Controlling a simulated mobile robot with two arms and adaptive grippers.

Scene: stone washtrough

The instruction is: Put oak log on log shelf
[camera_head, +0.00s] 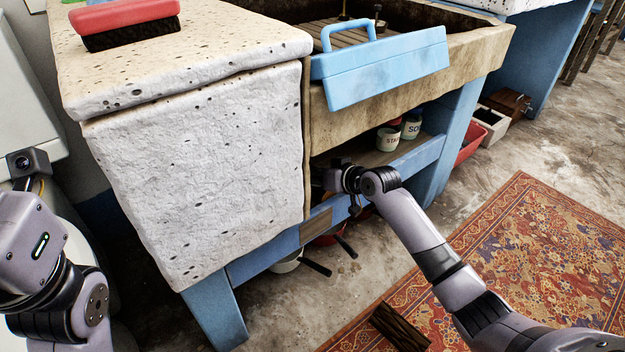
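A dark brown wooden block that looks like the oak log (400,328) lies at the bottom of the view, at the near edge of the patterned rug and beside my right forearm. A lower shelf (372,158) runs under the stone trough; I cannot tell whether it is the log shelf. My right gripper (338,180) is at the front opening of this shelf, well apart from the log. Its fingers are small, dark and mostly hidden by the wrist, so their opening does not show. My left wrist is at the left edge; its fingers are not visible.
A blue caddy (380,68) hangs at the front of the stone trough (485,45). Labelled tins (410,128) stand on the lower shelf. A red brush (125,20) lies on the white stone counter (190,60). A red tub (468,142) stands at the right.

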